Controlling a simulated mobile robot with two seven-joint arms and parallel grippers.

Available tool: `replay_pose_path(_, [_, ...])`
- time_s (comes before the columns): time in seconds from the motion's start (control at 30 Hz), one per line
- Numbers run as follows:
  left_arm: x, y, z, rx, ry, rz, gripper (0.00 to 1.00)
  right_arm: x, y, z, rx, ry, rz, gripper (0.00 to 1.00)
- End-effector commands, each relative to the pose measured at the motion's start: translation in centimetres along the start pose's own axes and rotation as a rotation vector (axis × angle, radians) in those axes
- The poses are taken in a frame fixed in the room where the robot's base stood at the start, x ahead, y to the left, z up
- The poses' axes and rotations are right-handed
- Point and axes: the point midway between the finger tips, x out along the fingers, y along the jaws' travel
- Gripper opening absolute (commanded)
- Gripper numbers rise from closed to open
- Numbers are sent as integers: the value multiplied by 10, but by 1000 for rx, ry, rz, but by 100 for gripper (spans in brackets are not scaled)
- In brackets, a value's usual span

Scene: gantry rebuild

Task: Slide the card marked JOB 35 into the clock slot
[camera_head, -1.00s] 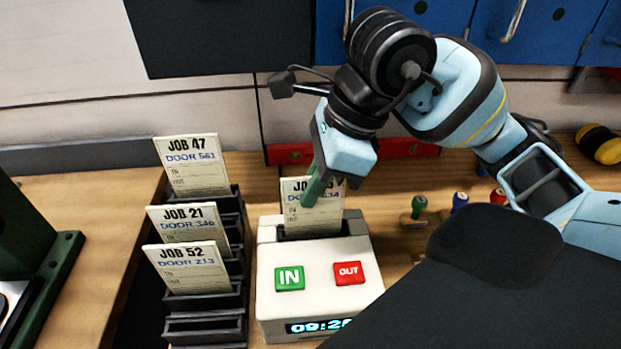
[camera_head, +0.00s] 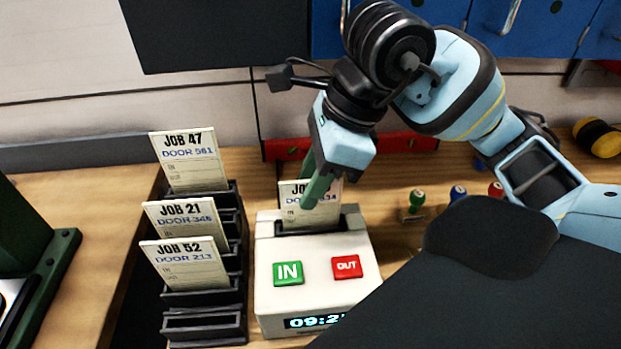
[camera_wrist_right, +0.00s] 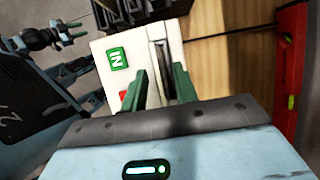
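The JOB 35 card (camera_head: 292,205) stands upright in the slot of the white time clock (camera_head: 263,290). Its lower part is inside, and a finger covers part of its printing. My right gripper (camera_head: 313,190) is at the card, its green fingers on either side of it. In the right wrist view the fingers (camera_wrist_right: 160,80) are spread apart, with the clock's slot (camera_wrist_right: 158,35) and the card's thin edge between them. The clock has a green IN button (camera_head: 288,273) and a red OUT button (camera_head: 346,266).
A dark card rack (camera_head: 205,328) left of the clock holds cards JOB 47 (camera_head: 187,160), JOB 21 (camera_head: 185,220) and JOB 52 (camera_head: 185,265). Small stamps (camera_head: 417,202) stand to the right. A red level (camera_head: 405,145) lies behind the clock.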

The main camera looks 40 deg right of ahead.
Motion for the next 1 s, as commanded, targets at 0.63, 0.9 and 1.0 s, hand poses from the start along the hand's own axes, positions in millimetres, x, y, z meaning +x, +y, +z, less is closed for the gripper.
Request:
replay_pose_path(0.63, [-4,-1,-10,2,16,-2,36,-75,0,0,1,-2,-2,29])
replay_pose_path(0.9, [-5,-1,-9,2,15,-2,36,-75,0,0,1,-1,-1,29])
replay_pose_path(1.0, [-5,-1,-9,3,15,-2,36,-75,0,0,0,-1,-2,29])
